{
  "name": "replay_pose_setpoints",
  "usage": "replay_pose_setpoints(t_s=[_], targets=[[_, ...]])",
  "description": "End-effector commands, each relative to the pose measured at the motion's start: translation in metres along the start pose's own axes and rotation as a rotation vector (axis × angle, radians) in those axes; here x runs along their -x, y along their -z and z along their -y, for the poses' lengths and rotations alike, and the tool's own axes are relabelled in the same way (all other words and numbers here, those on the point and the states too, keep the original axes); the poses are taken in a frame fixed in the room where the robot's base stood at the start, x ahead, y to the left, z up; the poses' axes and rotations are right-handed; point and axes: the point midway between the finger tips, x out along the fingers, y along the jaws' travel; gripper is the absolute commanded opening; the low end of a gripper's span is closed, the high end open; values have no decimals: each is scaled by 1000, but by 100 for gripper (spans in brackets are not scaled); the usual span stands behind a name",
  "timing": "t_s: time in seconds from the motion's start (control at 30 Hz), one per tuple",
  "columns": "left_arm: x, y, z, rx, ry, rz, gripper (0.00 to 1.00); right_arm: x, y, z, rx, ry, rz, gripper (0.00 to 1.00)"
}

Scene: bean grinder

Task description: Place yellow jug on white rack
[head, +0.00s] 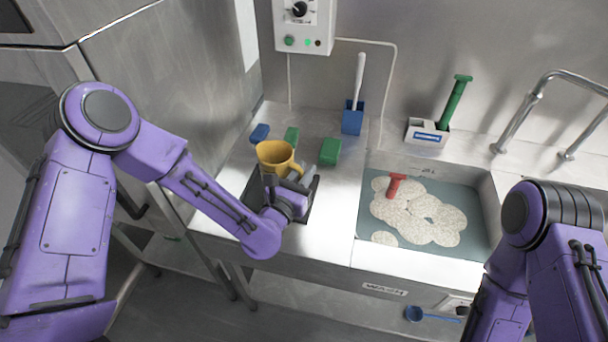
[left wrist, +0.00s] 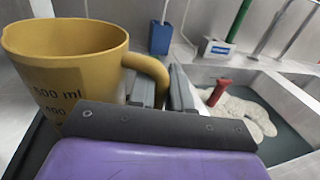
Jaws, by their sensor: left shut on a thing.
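The yellow jug (head: 275,156) is upright above the left part of the steel counter, with its open top facing up. In the left wrist view the jug (left wrist: 65,75) fills the left side, with "500 ml" printed on it. My left gripper (head: 290,182) is shut on the jug's handle (left wrist: 153,75), on the jug's right side. I cannot tell whether the jug's base touches the counter. No plain white rack stands out; a small white holder (head: 412,133) with a blue label stands at the back wall. My right gripper is out of view.
A green-handled tool (head: 455,100) stands in the white holder. A blue holder with a white-handled tool (head: 353,118) and green blocks (head: 330,152) are behind the jug. The sink (head: 470,178) at right holds pale material and a red-handled tool (head: 396,186). A tap (head: 525,105) is behind it.

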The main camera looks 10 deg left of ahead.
Motion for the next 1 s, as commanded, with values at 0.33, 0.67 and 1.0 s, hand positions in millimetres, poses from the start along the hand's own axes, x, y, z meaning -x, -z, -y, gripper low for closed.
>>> replay_pose_setpoints(t_s=[0.33, 0.67, 1.0], targets=[[0, 18, 1, 1, 2, 1, 0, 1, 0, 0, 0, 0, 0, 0], [1, 21, 2, 1, 2, 0, 44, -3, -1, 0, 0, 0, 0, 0], [9, 20, 1, 2, 1, -2, 44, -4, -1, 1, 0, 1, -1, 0]])
